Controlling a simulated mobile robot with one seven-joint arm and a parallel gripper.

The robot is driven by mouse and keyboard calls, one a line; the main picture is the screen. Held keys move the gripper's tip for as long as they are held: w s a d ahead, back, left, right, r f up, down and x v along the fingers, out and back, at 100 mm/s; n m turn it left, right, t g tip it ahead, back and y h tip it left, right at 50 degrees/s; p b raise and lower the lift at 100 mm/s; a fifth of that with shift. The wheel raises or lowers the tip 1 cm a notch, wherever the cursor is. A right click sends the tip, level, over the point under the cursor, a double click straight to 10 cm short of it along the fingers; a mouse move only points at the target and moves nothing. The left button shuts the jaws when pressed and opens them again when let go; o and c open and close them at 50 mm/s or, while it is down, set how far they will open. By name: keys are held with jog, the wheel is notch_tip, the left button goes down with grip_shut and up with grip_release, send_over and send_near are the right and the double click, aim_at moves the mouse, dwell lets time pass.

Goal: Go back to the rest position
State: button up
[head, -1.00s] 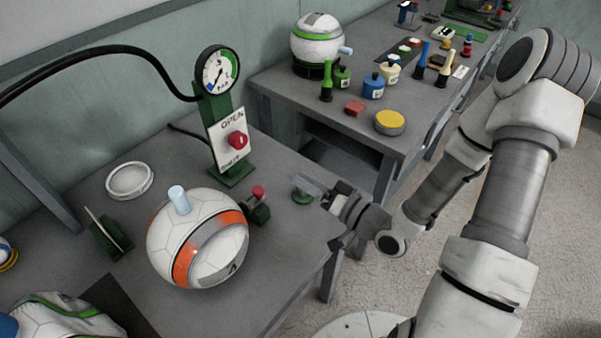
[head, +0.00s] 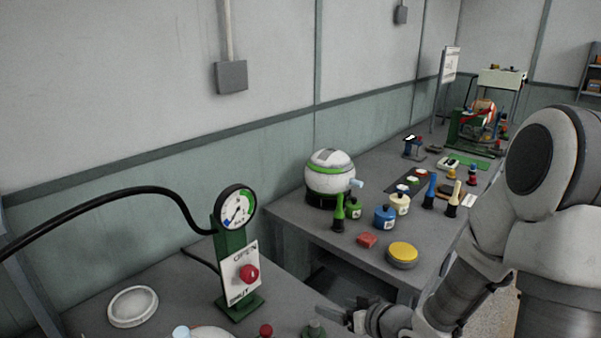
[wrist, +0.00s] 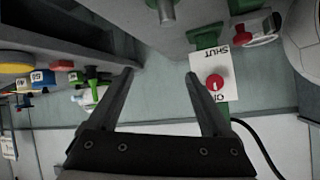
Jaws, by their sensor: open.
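My gripper (head: 345,314) is near the bottom of the head view, at the right end of the near table, with my arm running off to the right. In the wrist view my gripper (wrist: 163,75) has its two fingers spread wide with nothing between them. A green gauge stand (head: 234,265) with a round dial and an OPEN/SHUT plate with a red knob (head: 248,273) stands left of my gripper. The red knob also shows in the wrist view (wrist: 215,83), just right of the right finger and apart from it.
A black hose (head: 120,205) arches to the gauge. A gap separates the tables.

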jog(key=s+d+r+m+g+h+p, duration=0.1)
jog(key=s+d+r+h, duration=0.1)
jog(key=d+r+h, duration=0.4)
jog(key=s+d+r+m+h, duration=0.15)
jog(key=d+r, duration=0.25)
jog(key=r, duration=0.4)
jog(key=s+a+r+g, duration=0.1)
jog(key=s+r, duration=0.3)
jog(key=s, duration=0.4)
jog(key=s+a+r+m+g+y, duration=0.1)
jog(key=s+a+r+g, duration=0.1)
jog(key=s, duration=0.6)
notch_tip(320, 180, up, 2)
jog(key=shift+s+a+p, duration=0.4)
jog(key=shift+a, duration=0.3)
